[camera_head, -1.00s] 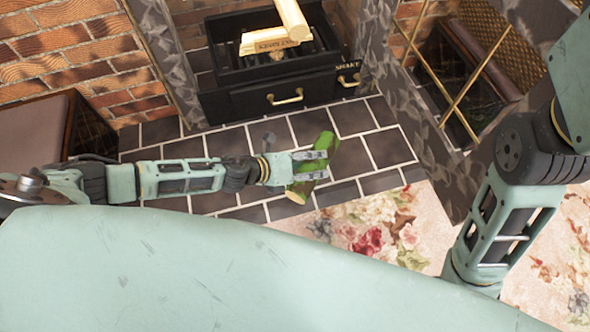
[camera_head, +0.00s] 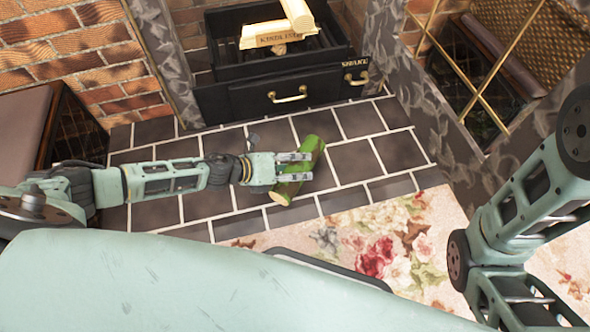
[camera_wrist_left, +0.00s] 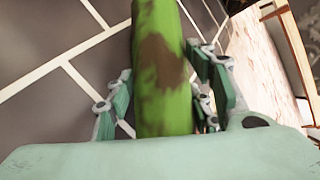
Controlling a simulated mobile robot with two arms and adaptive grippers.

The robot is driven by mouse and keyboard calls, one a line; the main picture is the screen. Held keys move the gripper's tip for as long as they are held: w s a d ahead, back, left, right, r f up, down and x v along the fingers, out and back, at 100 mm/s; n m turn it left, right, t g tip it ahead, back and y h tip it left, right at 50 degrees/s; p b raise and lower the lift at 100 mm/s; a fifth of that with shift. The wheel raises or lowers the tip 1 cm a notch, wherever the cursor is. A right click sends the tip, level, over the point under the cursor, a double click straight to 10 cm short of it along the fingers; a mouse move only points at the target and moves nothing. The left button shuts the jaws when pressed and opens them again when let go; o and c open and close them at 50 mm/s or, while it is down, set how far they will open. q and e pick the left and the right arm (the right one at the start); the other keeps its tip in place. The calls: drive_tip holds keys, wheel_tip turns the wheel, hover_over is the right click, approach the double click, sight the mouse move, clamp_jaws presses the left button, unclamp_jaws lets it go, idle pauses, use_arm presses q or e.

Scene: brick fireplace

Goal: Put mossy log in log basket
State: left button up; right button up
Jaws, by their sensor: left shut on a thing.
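The mossy log (camera_head: 284,191) is green with a pale cut end and lies slantwise over the dark tiled hearth in the head view. My left gripper (camera_head: 306,167) is shut on it around its middle, with fingers on both sides. In the left wrist view the log (camera_wrist_left: 165,112) runs lengthwise between the fingers, green with a brown patch. I cannot tell how high it is above the tiles. My right arm shows at the right, but its gripper is out of view. I cannot make out a log basket for certain.
A black fire grate (camera_head: 270,98) with a brass-handled drawer and pale kindling (camera_head: 279,35) stands at the back. A brown leather-topped box (camera_head: 22,130) is at the left. A floral rug (camera_head: 385,245) lies in front.

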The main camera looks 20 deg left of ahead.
use_arm(q)
drive_tip(key=shift+w+r, duration=0.1)
drive_tip(key=shift+r, duration=0.1)
drive_tip(key=shift+f, duration=0.1)
drive_tip(key=shift+f+b, duration=0.3)
drive_tip(key=shift+f, duration=0.25)
drive_tip(key=o, duration=1.7)
drive_tip(key=shift+c, duration=0.2)
